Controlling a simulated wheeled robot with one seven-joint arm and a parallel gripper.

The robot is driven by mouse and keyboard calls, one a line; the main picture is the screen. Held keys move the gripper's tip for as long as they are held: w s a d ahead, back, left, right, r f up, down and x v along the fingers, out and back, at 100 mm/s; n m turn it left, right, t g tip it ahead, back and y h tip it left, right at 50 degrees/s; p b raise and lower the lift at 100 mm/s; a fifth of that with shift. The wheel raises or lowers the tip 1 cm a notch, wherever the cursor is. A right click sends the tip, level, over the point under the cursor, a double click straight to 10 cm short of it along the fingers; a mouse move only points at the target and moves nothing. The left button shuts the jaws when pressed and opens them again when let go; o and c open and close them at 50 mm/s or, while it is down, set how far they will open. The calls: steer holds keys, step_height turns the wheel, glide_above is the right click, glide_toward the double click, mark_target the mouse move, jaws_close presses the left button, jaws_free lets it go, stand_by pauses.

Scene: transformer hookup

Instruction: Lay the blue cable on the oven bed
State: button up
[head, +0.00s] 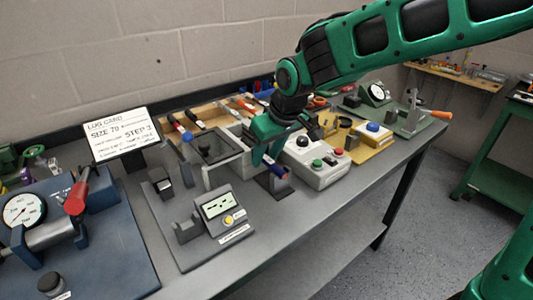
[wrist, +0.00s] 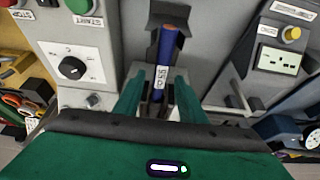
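The blue cable (wrist: 166,50) is a short blue rod with a reddish end and a white label, resting on a dark stand. It also shows in the head view (head: 279,172), partly hidden by my gripper. My gripper (wrist: 158,82) is open, with its green fingers on either side of the cable's labelled part and gaps visible beside it. In the head view my gripper (head: 266,150) reaches down over the stand (head: 275,190).
A control box (head: 322,172) with green and red buttons stands close right of my gripper. A meter unit (head: 222,210) stands at the front left. A step card (head: 122,133) and a blue press with a gauge (head: 75,235) are further left. Tools lie behind.

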steer(key=shift+r, duration=0.1)
steer(key=shift+r, duration=3.45)
steer(key=s+d+m, duration=0.1)
steer(key=d, duration=0.4)
steer(key=s+d+f+m+h, duration=0.1)
steer(key=d, duration=0.5)
steer(key=s+d+m+h, duration=0.1)
steer(key=d+m, duration=0.1)
steer(key=d, duration=0.3)
steer(key=shift+s+d+f+g, duration=0.2)
steer(key=shift+d+f+g, duration=0.1)
steer(key=shift+d+f, duration=0.1)
steer(key=s+d+f+m+g+h, duration=0.1)
steer(key=s+d+f+m, duration=0.15)
steer(key=s+d, duration=0.5)
steer(key=s+d+f+m+g, duration=0.1)
steer(key=s+d+m, duration=0.2)
steer(key=s+d, duration=0.45)
steer(key=s+d+f+m, duration=0.1)
steer(key=s+d+m, duration=0.1)
steer(key=s, duration=0.3)
steer(key=s+d+f+m+g, duration=0.1)
steer(key=s+d+f, duration=0.1)
steer(key=s, duration=0.3)
steer(key=shift+d+m+y, duration=0.3)
steer(key=shift+d+m, duration=0.05)
steer(key=shift+d, duration=0.45)
steer(key=shift+f, duration=0.1)
